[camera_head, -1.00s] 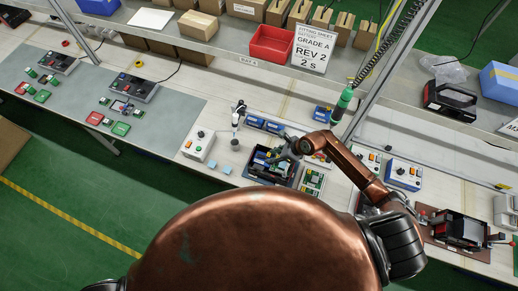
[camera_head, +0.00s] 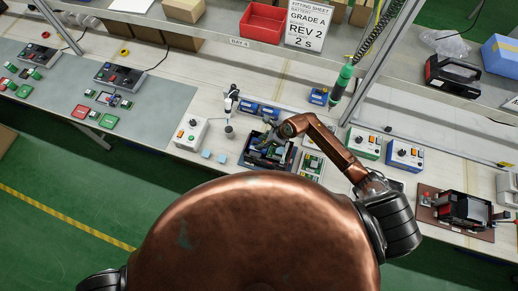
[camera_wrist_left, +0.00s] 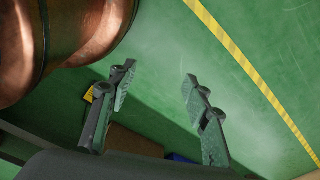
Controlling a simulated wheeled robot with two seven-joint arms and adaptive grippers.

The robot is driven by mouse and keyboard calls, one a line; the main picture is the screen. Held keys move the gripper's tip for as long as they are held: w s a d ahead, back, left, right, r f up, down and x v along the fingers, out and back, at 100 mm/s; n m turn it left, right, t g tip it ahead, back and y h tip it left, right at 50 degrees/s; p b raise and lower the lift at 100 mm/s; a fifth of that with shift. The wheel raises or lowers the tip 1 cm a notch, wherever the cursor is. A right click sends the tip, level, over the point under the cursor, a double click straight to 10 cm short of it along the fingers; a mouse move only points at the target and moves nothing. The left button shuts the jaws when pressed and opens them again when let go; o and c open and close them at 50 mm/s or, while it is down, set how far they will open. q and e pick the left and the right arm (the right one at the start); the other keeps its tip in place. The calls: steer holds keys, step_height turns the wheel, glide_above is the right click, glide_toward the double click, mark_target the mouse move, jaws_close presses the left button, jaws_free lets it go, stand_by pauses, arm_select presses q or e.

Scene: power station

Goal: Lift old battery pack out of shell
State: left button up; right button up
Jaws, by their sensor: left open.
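The open dark shell (camera_head: 246,162) sits on the bench in the head view, just beyond my round copper body. Green boards and blue parts show inside it. The old battery pack cannot be told apart clearly from these parts. My right gripper (camera_head: 267,134) reaches in from the right, over the shell's far side. Its fingers are small and dark against the contents, so I cannot tell whether they are open or touch anything. My left gripper (camera_wrist_left: 158,72) shows in the left wrist view with its two fingers wide apart and nothing between them, above the green floor.
A white control box (camera_head: 190,133) and a small grey cup (camera_head: 229,132) stand left of the shell. Blue blocks (camera_head: 262,109) lie behind it. A green tool (camera_head: 341,84) hangs behind. Grey mat (camera_head: 150,108) has free room.

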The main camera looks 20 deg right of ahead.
steer(key=shift+w, duration=0.1)
steer(key=shift+r, duration=0.1)
steer(key=c, duration=0.6)
jaws_close()
arm_select(q)
steer(key=shift+s, duration=0.55)
steer(key=shift+s, duration=0.1)
